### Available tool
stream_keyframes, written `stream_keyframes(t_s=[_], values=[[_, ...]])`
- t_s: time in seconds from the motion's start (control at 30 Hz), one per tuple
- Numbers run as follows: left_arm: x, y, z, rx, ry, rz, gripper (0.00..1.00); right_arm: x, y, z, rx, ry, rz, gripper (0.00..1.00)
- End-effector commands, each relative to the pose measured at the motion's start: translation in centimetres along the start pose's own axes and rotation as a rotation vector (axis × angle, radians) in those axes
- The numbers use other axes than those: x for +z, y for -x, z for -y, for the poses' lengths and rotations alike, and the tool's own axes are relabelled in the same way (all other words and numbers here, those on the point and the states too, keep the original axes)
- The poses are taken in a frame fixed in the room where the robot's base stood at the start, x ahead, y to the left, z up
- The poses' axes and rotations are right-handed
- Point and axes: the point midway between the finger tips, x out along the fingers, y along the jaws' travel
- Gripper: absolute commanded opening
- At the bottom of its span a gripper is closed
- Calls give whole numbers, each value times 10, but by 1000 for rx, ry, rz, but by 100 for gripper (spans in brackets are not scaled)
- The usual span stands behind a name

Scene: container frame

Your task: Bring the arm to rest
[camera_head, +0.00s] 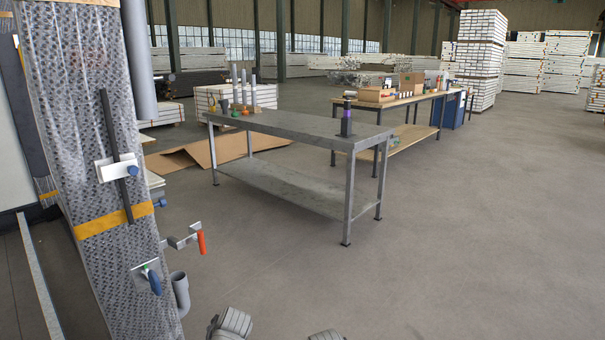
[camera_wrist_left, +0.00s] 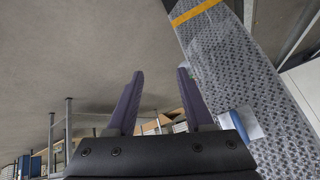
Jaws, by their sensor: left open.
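My left gripper (camera_wrist_left: 160,76) shows in the left wrist view as two dark purple fingers. They stand apart with nothing between them, and bare floor shows behind the gap. Grey arm parts of mine (camera_head: 231,323) show at the bottom edge of the head view; no fingers show there. My right gripper is in neither view. The tall wrapped panel (camera_head: 87,170) stands at the left of the head view. In the left wrist view the panel (camera_wrist_left: 228,70) is beside the right finger; I cannot tell how far it is.
The panel bears clamps, one with a red handle (camera_head: 201,243), and a grey pipe (camera_head: 180,292). A metal table (camera_head: 300,127) holds bottles and a dark purple-banded item (camera_head: 347,117). A wooden-topped bench (camera_head: 420,98) stands behind. Cardboard (camera_head: 228,149) lies on the floor. The floor at right is clear.

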Motion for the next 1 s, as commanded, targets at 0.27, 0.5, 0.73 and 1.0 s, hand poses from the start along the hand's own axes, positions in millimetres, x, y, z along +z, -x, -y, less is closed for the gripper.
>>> stream_keyframes(t_s=[0.27,0.5,0.73,1.0], values=[[121,60,-82,176,-396,355,52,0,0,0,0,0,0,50],[178,117,-105,301,-653,546,52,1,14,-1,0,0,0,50],[147,155,-94,297,-642,540,52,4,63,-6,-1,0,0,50],[102,219,-77,297,-638,540,52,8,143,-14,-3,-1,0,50]])
